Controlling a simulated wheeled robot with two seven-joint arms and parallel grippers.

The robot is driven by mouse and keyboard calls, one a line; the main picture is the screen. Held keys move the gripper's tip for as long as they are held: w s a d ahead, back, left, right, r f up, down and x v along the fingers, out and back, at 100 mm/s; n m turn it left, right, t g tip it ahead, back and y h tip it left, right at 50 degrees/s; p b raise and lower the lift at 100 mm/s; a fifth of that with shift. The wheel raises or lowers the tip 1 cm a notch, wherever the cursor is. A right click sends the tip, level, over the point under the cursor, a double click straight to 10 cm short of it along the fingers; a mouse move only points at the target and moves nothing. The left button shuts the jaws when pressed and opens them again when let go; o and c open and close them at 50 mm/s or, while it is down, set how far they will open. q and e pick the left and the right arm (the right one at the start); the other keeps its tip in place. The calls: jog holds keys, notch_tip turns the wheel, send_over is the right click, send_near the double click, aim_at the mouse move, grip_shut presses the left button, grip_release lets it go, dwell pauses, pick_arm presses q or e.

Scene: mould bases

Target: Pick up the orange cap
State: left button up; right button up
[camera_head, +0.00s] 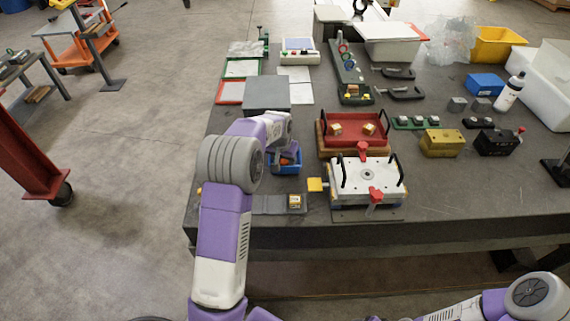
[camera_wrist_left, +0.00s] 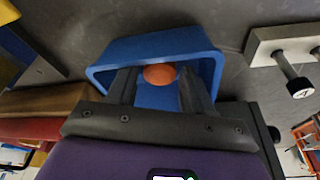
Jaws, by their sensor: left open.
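The orange cap (camera_wrist_left: 160,74) lies in a blue bin (camera_wrist_left: 150,45) in the left wrist view. My left gripper (camera_wrist_left: 154,82) is open, its two dark fingers reaching into the bin on either side of the cap. I cannot tell whether the fingers touch it. In the head view the blue bin (camera_head: 288,169) stands on the table, partly hidden by my left arm, and the left gripper's fingers are hard to make out there. My right arm shows at the bottom right of the head view, but its gripper does not.
Right of the bin are a red tray (camera_head: 337,134) and a white mould plate (camera_head: 350,180) with black handles. A grey box (camera_head: 266,93) stands behind the arm. A grey block strip (camera_head: 272,204) lies near the front edge. The dark table (camera_head: 450,200) is clear at front right.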

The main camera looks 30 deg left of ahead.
pick_arm(q)
jog(key=shift+r, duration=0.1)
jog(key=c, duration=0.8)
